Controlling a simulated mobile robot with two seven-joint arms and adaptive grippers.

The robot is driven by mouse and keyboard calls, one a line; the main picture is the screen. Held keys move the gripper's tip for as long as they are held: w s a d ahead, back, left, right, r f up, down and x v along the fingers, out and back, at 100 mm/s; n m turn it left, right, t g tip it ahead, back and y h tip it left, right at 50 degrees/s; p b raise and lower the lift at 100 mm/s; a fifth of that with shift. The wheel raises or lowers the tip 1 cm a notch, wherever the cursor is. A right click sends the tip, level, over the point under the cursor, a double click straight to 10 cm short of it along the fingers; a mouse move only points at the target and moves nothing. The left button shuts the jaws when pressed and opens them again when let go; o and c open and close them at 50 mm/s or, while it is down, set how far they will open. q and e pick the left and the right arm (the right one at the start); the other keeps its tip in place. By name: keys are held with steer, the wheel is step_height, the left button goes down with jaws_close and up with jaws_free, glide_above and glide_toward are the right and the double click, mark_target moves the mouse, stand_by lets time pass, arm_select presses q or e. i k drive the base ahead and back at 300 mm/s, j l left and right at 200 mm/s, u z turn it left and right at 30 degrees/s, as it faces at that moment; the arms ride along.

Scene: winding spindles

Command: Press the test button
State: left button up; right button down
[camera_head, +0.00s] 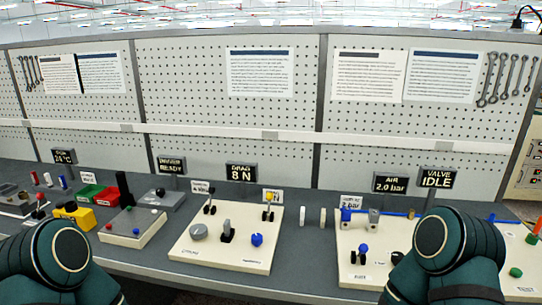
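I cannot read any label that marks the test button. A blue knob (257,239) sits on the middle cream panel (190,255). My dark teal arm parts fill the lower left and lower right corners. Neither gripper shows. The right arm hides part of the right panels.
Signs stand along the back of the grey bench (150,262), including DRAG 8 N (241,173), AIR 2.0 bar (396,183) and VALVE IDLE (437,178). Upright levers (227,231) rise from the panels. A yellow block (75,215) is at left. Pegboard (190,90) closes the back.

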mark_target(515, 272)
steer(key=z, duration=1.45)
